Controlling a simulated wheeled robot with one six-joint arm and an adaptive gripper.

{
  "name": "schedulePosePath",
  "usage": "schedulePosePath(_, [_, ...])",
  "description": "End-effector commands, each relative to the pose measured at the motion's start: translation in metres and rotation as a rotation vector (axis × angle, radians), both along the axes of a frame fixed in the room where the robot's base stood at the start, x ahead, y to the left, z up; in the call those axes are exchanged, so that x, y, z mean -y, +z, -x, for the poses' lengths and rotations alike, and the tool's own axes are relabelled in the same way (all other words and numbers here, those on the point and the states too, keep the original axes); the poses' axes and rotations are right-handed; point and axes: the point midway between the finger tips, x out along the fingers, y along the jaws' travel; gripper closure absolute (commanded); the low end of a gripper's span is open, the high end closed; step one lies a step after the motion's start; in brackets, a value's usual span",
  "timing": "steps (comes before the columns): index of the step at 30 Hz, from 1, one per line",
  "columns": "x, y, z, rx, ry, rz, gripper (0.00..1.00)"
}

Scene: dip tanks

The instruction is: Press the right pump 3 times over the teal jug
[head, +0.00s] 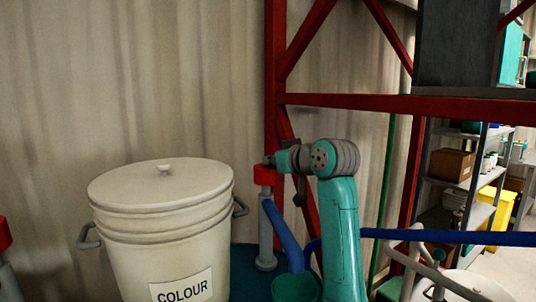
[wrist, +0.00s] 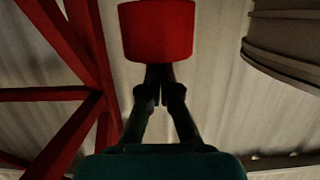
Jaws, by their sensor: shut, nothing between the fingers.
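The right pump has a red cap (head: 265,175) on a grey post (head: 266,235), with a blue spout (head: 285,232) sloping down to the right. The spout's end is over the teal jug (head: 294,289), whose lower part is cut off by the picture edge. In the wrist view the red cap (wrist: 157,30) is large at the top. My gripper (wrist: 160,75) is shut and empty there, its fingertips partly hidden by the cap.
A cream lidded drum marked COLOUR (head: 160,240) stands left of the pump. Another red-capped pump (head: 4,234) is at the far left edge. A red steel frame (head: 350,103) rises behind and to the right. Shelves with boxes (head: 450,164) are at the far right.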

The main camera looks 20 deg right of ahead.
Motion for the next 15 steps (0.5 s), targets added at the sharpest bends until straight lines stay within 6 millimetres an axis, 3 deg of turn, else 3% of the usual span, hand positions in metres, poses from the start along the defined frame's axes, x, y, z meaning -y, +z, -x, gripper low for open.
schedulePosePath(11, [0.000,-0.002,0.000,-0.001,0.000,0.000,1.00])
schedulePosePath(15, [0.000,-0.013,0.000,-0.003,0.001,0.000,1.00])
